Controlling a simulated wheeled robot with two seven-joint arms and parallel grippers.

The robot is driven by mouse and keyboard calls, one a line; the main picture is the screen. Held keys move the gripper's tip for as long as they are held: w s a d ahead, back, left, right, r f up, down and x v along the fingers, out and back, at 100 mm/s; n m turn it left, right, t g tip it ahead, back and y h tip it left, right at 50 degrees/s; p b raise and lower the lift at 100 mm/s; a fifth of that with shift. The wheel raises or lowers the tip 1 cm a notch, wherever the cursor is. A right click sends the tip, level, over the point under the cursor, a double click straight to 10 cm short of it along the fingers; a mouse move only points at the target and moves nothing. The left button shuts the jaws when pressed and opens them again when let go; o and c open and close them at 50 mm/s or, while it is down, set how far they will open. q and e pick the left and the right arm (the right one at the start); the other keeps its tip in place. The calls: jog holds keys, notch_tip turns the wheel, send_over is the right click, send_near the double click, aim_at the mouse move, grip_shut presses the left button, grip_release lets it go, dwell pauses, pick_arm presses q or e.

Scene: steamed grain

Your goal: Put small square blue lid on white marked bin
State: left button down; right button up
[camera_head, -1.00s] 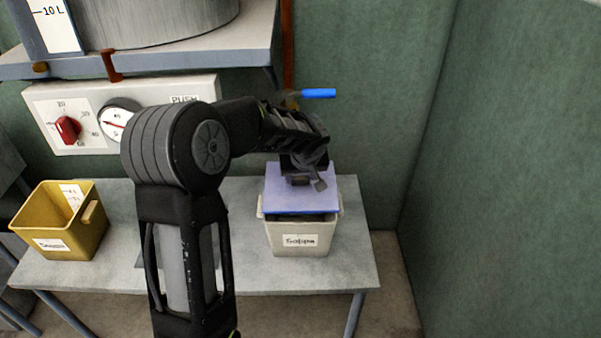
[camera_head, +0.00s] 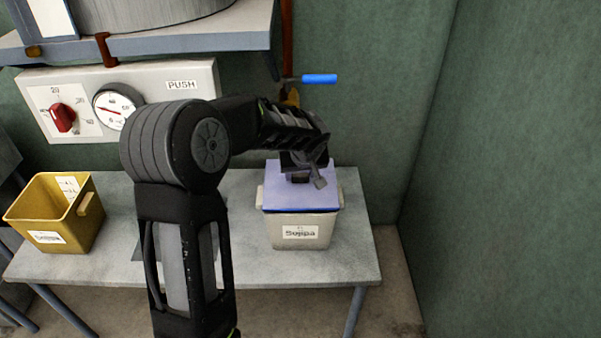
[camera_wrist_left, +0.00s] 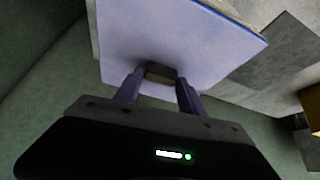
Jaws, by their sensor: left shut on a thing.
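The square blue lid (camera_head: 318,200) lies over the top of the white marked bin (camera_head: 301,242), its front edge along the bin's front rim. I cannot tell whether it is fully seated on every side. My left gripper (camera_head: 300,178) is above the lid, shut on the small knob in its middle. In the left wrist view the lid (camera_wrist_left: 210,45) fills the upper middle, and the gripper's two fingers (camera_wrist_left: 160,80) stand on either side of the knob. A strip of the pale bin shows past the lid's edge. My right gripper is not in view.
A yellow bin (camera_head: 85,232) stands open on the left of the grey table (camera_head: 235,265). A control panel (camera_head: 150,80) and a pipe with a blue-handled valve (camera_head: 318,79) are behind. A green wall (camera_head: 520,180) is on the right.

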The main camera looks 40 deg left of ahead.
pick_arm(q)
jog(key=shift+b, duration=0.3)
jog(key=shift+f+b, duration=0.65)
jog(key=shift+b, duration=0.25)
dwell(1.1)
jog(key=c, duration=0.6)
grip_release()
jog(key=v, duration=0.7)
jog(key=shift+s+d+r, duration=0.1)
jog(key=shift+r, duration=0.3)
